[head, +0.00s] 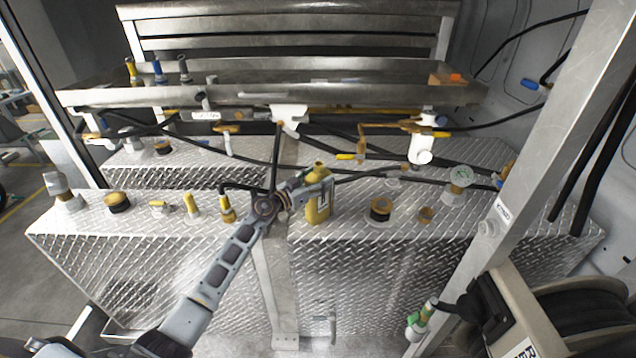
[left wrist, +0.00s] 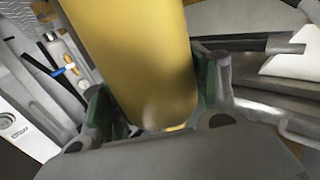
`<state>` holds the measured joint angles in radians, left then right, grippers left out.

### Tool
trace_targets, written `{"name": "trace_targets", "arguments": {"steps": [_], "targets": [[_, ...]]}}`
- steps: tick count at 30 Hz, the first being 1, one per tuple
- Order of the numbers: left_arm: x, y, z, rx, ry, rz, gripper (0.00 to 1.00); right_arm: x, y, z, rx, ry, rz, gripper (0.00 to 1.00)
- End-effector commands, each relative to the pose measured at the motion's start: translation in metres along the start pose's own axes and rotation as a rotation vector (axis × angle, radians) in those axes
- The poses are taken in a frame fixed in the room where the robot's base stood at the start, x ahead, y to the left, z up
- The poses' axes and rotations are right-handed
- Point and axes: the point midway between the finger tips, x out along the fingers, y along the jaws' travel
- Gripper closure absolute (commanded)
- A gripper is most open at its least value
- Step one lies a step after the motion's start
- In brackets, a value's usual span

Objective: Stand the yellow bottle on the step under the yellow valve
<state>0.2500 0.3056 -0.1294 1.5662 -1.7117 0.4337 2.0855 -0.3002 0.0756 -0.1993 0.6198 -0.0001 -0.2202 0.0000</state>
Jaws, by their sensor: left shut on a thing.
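The yellow bottle (head: 317,209) is upright in the head view, over the front diamond-plate tank top, right of the middle post. My left gripper (head: 319,180) is shut on its upper part. I cannot tell if its base touches the plate. In the left wrist view the bottle (left wrist: 145,60) fills the space between the two green-padded fingers (left wrist: 155,105). Several valves have yellow parts, including a yellow handle (head: 228,128) left of the post and another (head: 346,156) right of it. The diamond-plate step (head: 345,235) runs below them. My right gripper is out of view.
Brown-topped caps (head: 381,208) and a gauge (head: 460,178) stand on the plate to the right. Yellow-topped fittings (head: 226,208) stand left of the post (head: 275,290). Black hoses cross behind the bottle. A hose reel (head: 585,320) is at the lower right.

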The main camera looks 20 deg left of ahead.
Motion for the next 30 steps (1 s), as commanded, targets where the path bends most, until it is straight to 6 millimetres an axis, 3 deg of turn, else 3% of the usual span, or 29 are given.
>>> {"name": "trace_targets", "arguments": {"steps": [15, 16, 21, 30], "targets": [[0.0003, -0.0004, 0.0011, 0.002, 0.003, -0.001, 1.00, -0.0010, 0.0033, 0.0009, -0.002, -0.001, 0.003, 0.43], [0.0001, -0.0001, 0.0034, 0.001, -0.001, 0.000, 0.40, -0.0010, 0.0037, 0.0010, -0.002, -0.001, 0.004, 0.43], [0.0001, 0.0000, 0.0032, 0.001, 0.000, 0.000, 0.18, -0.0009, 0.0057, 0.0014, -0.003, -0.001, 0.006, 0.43], [0.0000, -0.0001, 0.0031, 0.001, 0.000, 0.000, 0.17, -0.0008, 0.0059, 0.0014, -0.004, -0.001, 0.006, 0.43]]}}
